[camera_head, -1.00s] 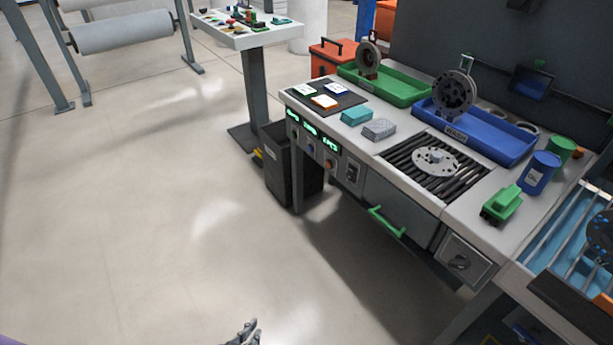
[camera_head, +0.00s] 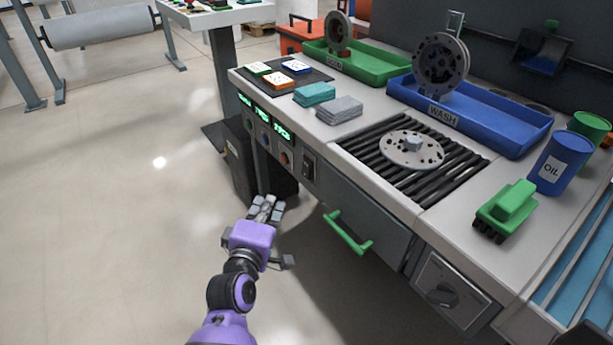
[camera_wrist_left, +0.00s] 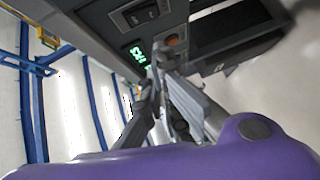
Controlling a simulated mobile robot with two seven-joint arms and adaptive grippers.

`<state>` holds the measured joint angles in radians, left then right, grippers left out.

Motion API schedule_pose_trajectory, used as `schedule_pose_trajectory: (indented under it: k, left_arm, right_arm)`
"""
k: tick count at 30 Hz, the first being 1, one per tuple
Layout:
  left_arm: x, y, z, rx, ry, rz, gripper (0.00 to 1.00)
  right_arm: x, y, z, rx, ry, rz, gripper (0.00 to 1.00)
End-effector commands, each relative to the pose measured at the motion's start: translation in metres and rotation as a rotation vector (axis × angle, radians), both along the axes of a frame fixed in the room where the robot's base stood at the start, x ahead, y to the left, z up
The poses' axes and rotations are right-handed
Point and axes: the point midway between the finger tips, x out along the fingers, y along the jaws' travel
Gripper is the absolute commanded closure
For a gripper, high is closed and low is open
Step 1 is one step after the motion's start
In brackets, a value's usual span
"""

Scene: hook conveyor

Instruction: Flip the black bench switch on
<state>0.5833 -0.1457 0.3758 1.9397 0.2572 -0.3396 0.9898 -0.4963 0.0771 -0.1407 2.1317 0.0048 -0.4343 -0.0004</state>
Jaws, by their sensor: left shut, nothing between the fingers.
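The black bench switch (camera_head: 308,166) is a small dark rocker on the bench's front panel, right of the lit green displays. It also shows at the top of the left wrist view (camera_wrist_left: 140,12); I cannot tell its position. My left gripper (camera_head: 267,205), on a purple arm, is in front of the bench, lower and to the left of the switch in the picture. In the left wrist view, my left gripper (camera_wrist_left: 168,68) is shut and empty, with its fingertips pointing toward the panel below the switch. My right gripper is not in view.
A green drawer handle (camera_head: 347,233) sticks out right of the switch. A dark bin (camera_head: 240,165) stands below the panel. A rotary knob box (camera_head: 445,293) is at the right. The benchtop holds trays, cloths and a disc (camera_head: 412,150). Open floor lies left.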

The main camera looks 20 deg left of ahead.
Motion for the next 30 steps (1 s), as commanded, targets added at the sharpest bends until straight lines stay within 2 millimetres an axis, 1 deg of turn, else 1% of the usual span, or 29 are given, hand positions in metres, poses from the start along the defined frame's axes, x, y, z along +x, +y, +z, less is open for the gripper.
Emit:
schedule_pose_trajectory:
  k: [2, 9, 14, 17, 20, 23, 30]
  left_arm:
    - [0.0, 0.0, 0.0, -0.038, -0.006, 0.004, 1.0]
    - [0.0, 0.0, 0.0, -0.059, -0.008, 0.006, 1.0]
    - [0.001, 0.0, 0.0, -0.058, -0.007, 0.006, 1.0]
    - [0.006, 0.0, -0.002, -0.057, -0.007, 0.005, 1.0]
    - [0.019, 0.001, -0.003, -0.056, -0.008, 0.003, 1.0]
    - [0.038, 0.004, -0.006, -0.056, -0.009, 0.004, 1.0]
    - [0.09, 0.011, -0.013, -0.055, -0.007, 0.004, 1.0]
  right_arm:
    - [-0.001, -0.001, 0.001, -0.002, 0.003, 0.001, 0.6]
    - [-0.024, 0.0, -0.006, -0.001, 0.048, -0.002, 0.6]
    - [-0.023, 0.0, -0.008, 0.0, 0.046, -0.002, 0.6]
    - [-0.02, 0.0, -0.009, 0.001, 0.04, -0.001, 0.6]
    - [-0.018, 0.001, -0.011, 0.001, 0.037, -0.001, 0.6]
    - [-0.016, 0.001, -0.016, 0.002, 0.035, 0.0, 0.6]
    - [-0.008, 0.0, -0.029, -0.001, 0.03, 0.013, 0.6]
